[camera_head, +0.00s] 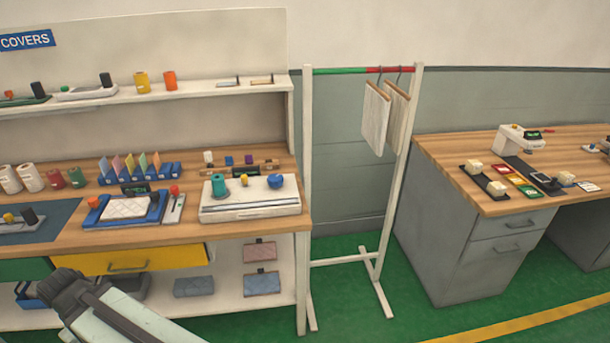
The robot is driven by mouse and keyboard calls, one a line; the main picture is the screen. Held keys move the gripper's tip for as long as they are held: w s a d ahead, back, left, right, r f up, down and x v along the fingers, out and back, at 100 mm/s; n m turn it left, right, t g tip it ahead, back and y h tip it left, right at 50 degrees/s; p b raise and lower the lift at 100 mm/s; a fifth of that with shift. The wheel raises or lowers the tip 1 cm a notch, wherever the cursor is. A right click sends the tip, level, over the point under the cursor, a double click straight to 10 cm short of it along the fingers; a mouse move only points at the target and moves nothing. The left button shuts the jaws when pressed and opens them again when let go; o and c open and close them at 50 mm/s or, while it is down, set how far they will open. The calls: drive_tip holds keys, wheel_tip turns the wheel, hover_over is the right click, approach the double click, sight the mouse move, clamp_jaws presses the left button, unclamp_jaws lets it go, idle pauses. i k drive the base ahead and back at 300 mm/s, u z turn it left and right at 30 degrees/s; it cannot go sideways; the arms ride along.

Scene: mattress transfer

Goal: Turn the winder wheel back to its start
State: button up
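No part is clearly marked as the winder wheel. A white flat machine (250,204) on the wooden bench carries a teal spool-like cylinder (219,187), a small yellow knob (243,182) and a round blue knob (275,181), which may be the wheel; its turn position is too small to tell. My gripper (72,292) is the dark end of my pale arm at the lower left, in front of the bench's drawers. It is well left of and below the white machine and touches nothing visible. Its fingers cannot be made out.
Left of the machine are a blue tray device (125,208) and a row of coloured cards (136,166). A yellow drawer (130,260) is below. A rack (307,200) with hanging panels (376,118) stands right. A second desk (455,165) is farther right, with green floor between.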

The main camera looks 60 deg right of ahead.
sight(274, 180)
drive_tip(key=z, duration=0.25)
drive_tip(key=i, duration=1)
drive_tip(key=u, duration=0.05)
